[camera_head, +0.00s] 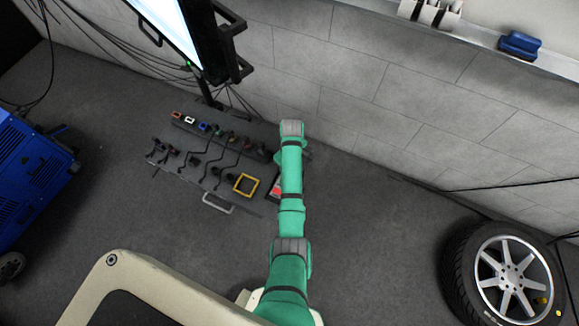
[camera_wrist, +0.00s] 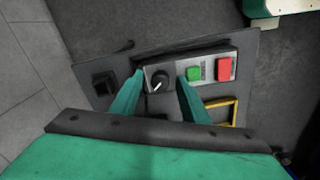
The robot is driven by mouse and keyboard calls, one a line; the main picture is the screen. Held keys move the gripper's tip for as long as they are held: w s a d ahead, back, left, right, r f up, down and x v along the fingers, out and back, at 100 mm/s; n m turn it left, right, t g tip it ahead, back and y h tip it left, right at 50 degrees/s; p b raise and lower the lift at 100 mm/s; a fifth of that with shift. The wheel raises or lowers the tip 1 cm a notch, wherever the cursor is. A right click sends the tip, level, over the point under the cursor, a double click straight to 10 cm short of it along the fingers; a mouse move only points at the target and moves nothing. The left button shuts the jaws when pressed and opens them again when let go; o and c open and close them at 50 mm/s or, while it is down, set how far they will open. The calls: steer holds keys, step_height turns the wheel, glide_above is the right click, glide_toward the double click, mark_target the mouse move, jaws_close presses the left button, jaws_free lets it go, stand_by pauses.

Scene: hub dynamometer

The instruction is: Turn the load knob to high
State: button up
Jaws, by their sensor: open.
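The load knob (camera_wrist: 157,80) is a round black knob with a white pointer line on a grey plate, seen in the wrist view. Its pointer slants down and to the left in that view. My gripper (camera_wrist: 159,78) is open, with one green finger on each side of the knob. I cannot tell whether the fingers touch it. In the head view my green arm (camera_head: 291,180) reaches over the right end of the dark control panel (camera_head: 184,172) and hides the knob. No scale marks around the knob can be read.
Beside the knob are a green button (camera_wrist: 194,74) and a red button (camera_wrist: 227,68). A yellow square frame (camera_head: 246,184) and a black square switch (camera_wrist: 104,84) are also near. A wheel with a tyre (camera_head: 505,272) stands at the right. A grey block wall (camera_head: 370,90) rises behind the panel.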

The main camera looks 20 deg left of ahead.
steer(key=shift+s+a, duration=0.1)
steer(key=shift+a, duration=0.05)
jaws_close()
steer(key=shift+m, duration=0.3)
steer(key=m, duration=0.2)
steer(key=shift+m, duration=0.4)
steer(key=m, duration=0.4)
steer(key=shift+m, duration=0.3)
steer(key=m, duration=0.6)
steer(key=shift+a, duration=0.1)
steer(key=m, duration=0.3)
steer(key=shift+h, duration=0.3)
steer(key=shift+m, duration=2.2)
